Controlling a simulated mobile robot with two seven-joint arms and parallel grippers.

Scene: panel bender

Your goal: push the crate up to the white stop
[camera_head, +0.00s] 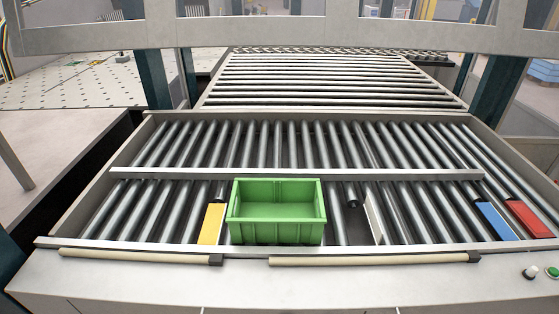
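The green crate (277,232) is open-topped and looks empty. It stands upright on the front lane of the roller conveyor, left of the picture's middle. The white stop (374,222) is a thin upright plate to the right of the crate in the same lane. A gap with bare rollers lies between the crate's right side and the white stop. Neither of my grippers shows in the head view.
A yellow plate (211,223) is just left of the crate. A blue plate (495,221) and a red plate (528,217) lie farther right. A metal rail (300,174) runs behind the crate, and a front rail (420,247) borders the lane.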

